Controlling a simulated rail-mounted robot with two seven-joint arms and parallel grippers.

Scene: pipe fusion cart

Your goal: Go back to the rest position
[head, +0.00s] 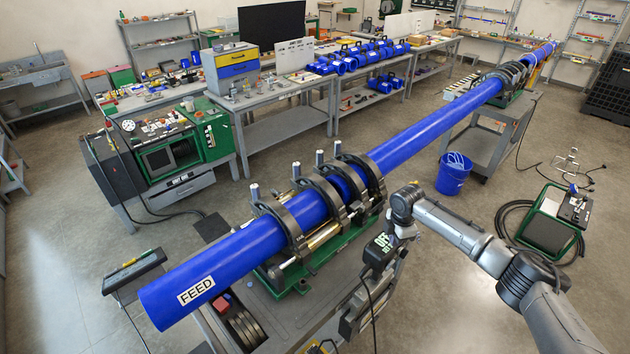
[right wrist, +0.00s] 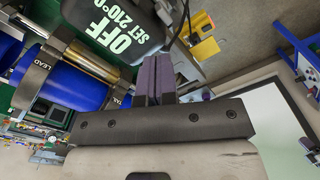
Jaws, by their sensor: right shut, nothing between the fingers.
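My right gripper (head: 393,232) is beside the cart, to the right of the clamps, with its arm coming in from the right. In the right wrist view its two purple fingers (right wrist: 155,80) are shut together with nothing between them. The fingertips are close to a dark heater unit (right wrist: 112,30) marked "OFF SET 210°"; I cannot tell whether they touch it. The same heater unit (head: 381,250) stands at the cart's right side in the head view. My left gripper is not in view.
A long blue pipe (head: 425,130) marked FEED runs through black clamps (head: 320,200) on the green fusion machine. A blue bucket (head: 453,175), cables and a green-framed unit (head: 548,225) stand on the floor to the right. Workbenches line the back; open floor lies between.

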